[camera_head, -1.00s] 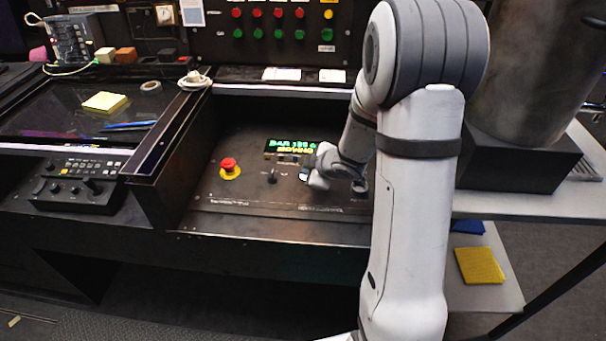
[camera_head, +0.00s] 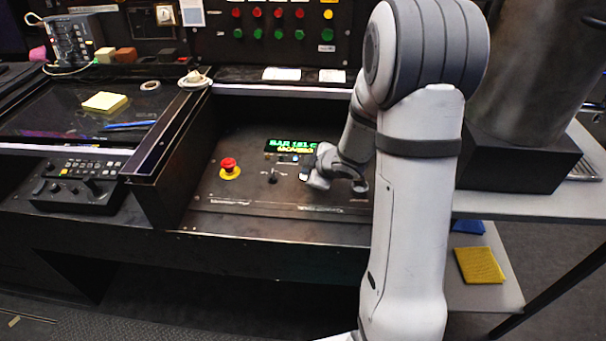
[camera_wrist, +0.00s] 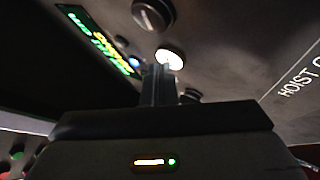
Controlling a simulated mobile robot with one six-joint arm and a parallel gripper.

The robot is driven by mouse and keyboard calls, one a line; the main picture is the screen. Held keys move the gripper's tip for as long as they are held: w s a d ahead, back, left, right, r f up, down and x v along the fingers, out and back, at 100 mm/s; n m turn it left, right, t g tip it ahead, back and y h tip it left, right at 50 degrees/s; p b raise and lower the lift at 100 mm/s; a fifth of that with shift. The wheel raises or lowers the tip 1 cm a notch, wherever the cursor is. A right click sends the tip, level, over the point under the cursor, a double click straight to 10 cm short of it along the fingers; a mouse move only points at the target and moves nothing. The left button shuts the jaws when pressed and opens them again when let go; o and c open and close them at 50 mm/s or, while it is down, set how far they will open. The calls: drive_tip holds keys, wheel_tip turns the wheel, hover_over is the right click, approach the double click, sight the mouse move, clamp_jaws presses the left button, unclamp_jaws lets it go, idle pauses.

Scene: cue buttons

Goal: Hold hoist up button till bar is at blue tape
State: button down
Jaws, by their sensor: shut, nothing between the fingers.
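My gripper (camera_head: 304,176) is shut and empty, low over the dark control panel (camera_head: 240,200). In the wrist view its closed fingers (camera_wrist: 158,72) end right at a lit white button (camera_wrist: 170,58); I cannot tell whether they press it. A label starting "HOIST" (camera_wrist: 298,82) is on the panel at right. The display (camera_head: 291,144) shows a green line that looks like "BAR 161" and a yellow line too blurred to read. It also shows in the wrist view (camera_wrist: 95,40). A blue light (camera_wrist: 134,62) glows beside it. I cannot make out the bar or blue tape.
A red emergency button (camera_head: 229,166) on a yellow base and a black knob (camera_head: 272,177) are left of my gripper. A dark round knob (camera_wrist: 153,14) is near the fingers. A raised ledge (camera_head: 160,150) borders the panel on the left.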

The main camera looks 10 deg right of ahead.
drive_tip(key=shift+r+p, duration=0.8)
drive_tip(key=shift+p, duration=0.1)
wheel_tip(320, 180, up, 5)
drive_tip(key=p, duration=0.5)
drive_tip(key=shift+r, duration=0.1)
idle(2.2)
